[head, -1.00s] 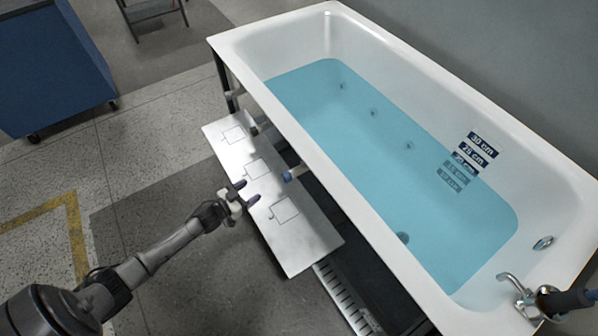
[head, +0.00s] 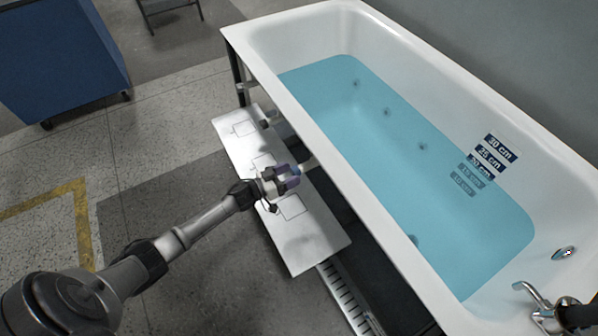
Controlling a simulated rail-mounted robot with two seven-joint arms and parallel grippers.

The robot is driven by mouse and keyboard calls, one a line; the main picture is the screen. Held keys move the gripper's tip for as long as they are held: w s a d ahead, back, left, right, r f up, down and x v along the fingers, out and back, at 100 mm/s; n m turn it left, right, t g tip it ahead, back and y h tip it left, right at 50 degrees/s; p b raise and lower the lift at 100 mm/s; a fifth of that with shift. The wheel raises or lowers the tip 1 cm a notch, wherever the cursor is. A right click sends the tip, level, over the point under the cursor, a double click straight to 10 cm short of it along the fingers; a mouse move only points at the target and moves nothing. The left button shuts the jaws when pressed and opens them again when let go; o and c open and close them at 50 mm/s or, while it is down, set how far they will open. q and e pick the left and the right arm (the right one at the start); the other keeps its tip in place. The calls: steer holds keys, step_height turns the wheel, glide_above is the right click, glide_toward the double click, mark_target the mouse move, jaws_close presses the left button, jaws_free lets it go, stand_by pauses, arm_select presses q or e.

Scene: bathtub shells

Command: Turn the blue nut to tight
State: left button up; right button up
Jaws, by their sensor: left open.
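The blue nut (head: 296,170) sits on a pale pipe at the near side of the bathtub (head: 395,228), below the rim. It is small and partly hidden by the fingers. My left gripper (head: 290,178) is at the nut, its dark purple fingers open around or right beside it. I cannot tell whether the fingers touch the nut. My right gripper is not in view.
A white board (head: 308,245) with outlined squares lies under the gripper along the tub. A chrome faucet (head: 538,298) stands at the tub's lower right. A blue cabinet (head: 62,55) stands far left. The floor (head: 170,130) left of the board is clear.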

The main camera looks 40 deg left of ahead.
mark_target(292, 173)
arm_select(q)
steer(key=shift+b+x, duration=0.5)
steer(key=shift+x, duration=1.5)
steer(key=c, duration=0.9)
